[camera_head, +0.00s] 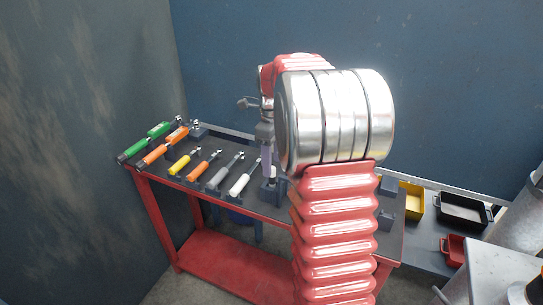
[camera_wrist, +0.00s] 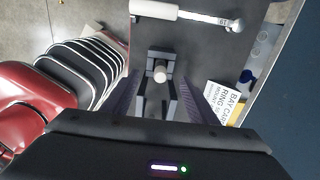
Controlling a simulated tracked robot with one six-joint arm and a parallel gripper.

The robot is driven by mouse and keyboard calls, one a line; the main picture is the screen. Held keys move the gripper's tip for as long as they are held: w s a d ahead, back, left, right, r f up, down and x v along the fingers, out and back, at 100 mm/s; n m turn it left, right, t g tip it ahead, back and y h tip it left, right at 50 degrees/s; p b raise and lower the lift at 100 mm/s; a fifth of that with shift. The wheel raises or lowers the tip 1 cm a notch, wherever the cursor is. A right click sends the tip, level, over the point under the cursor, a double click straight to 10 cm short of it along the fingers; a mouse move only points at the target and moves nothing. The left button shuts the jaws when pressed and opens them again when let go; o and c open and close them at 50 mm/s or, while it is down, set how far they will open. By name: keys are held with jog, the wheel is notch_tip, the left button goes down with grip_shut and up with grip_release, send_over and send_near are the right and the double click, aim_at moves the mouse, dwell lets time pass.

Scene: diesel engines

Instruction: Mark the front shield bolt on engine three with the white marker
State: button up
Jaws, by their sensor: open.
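My gripper (camera_wrist: 159,92) is open, with its two dark purplish fingers spread apart in the wrist view. Between and beyond them a small white round-ended piece (camera_wrist: 159,72), which may be the white marker, stands in a dark holder (camera_wrist: 160,58). I see no contact between it and the fingers. In the head view my gripper (camera_head: 267,160) points down over the bench, partly hidden by my red and silver arm. A small pale piece (camera_head: 272,173) shows just below it, too small to tell. No engine or shield bolt is in view.
On the red-framed bench (camera_head: 222,253) lie several tools in a row, including a green-handled one (camera_head: 147,141) and a white-handled one (camera_head: 240,184). A printed card (camera_wrist: 224,102) lies right of my gripper. Yellow (camera_head: 412,200), black (camera_head: 462,210) and red (camera_head: 453,249) bins stand at right. Walls close the back and left.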

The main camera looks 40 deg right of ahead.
jog(key=shift+f, duration=1.8)
jog(key=shift+r, duration=0.1)
jog(key=shift+c, duration=0.4)
grip_shut()
jog(key=shift+w+r, duration=0.1)
jog(key=shift+r, duration=4.4)
jog(key=shift+w, duration=0.1)
